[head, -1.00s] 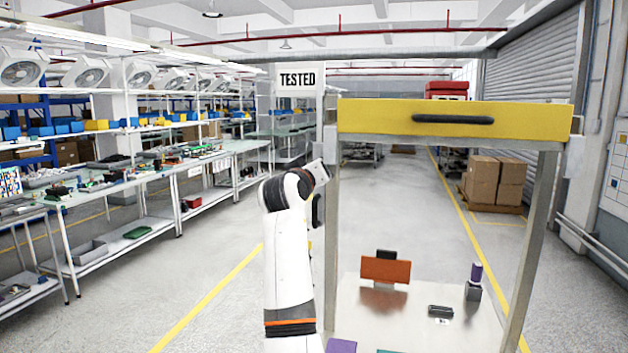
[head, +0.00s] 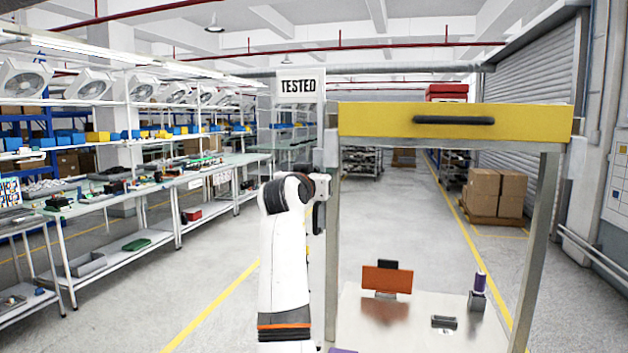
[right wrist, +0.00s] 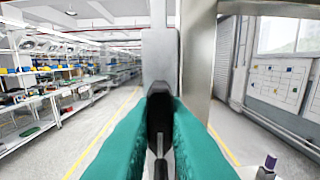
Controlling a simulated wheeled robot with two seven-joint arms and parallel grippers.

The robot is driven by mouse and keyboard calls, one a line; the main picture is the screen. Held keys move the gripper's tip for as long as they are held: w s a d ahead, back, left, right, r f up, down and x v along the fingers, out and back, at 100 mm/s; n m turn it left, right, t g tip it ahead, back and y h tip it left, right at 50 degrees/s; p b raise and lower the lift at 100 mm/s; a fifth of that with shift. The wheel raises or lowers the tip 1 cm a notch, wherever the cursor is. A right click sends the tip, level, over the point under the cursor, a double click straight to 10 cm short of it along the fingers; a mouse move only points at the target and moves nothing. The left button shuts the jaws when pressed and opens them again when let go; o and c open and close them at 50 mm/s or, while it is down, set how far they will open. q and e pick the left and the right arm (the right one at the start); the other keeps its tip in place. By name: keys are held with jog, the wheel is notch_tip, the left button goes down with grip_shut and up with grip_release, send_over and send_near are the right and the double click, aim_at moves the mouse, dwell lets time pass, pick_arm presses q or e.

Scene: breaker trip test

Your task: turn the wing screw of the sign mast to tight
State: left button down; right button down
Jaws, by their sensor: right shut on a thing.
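The sign mast carries a white TESTED sign (head: 298,86) at the top left corner of the cart frame. In the right wrist view, its grey metal sleeve (right wrist: 160,55) stands upright straight ahead. The wing screw (right wrist: 159,108) shows as a dark piece between my teal fingers. My right gripper (right wrist: 160,100) is shut on the wing screw, low on the sleeve. In the head view my white arm reaches up to the left post, and the fingers and screw are largely hidden there. My left gripper is not in view.
A yellow panel with a black handle (head: 455,120) spans the cart's top between metal posts. On the cart deck (head: 400,325) stand an orange plate (head: 387,280), a purple-topped piece (head: 478,288) and a small dark part. Shelving and benches line the left; boxes (head: 496,192) stand right.

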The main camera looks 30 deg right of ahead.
jog(key=shift+r, duration=0.2)
jog(key=c, duration=1.6)
grip_release()
jog(key=shift+o, duration=0.8)
jog(key=shift+f, duration=0.15)
jog(key=b+v, duration=0.4)
jog(key=v, duration=0.8)
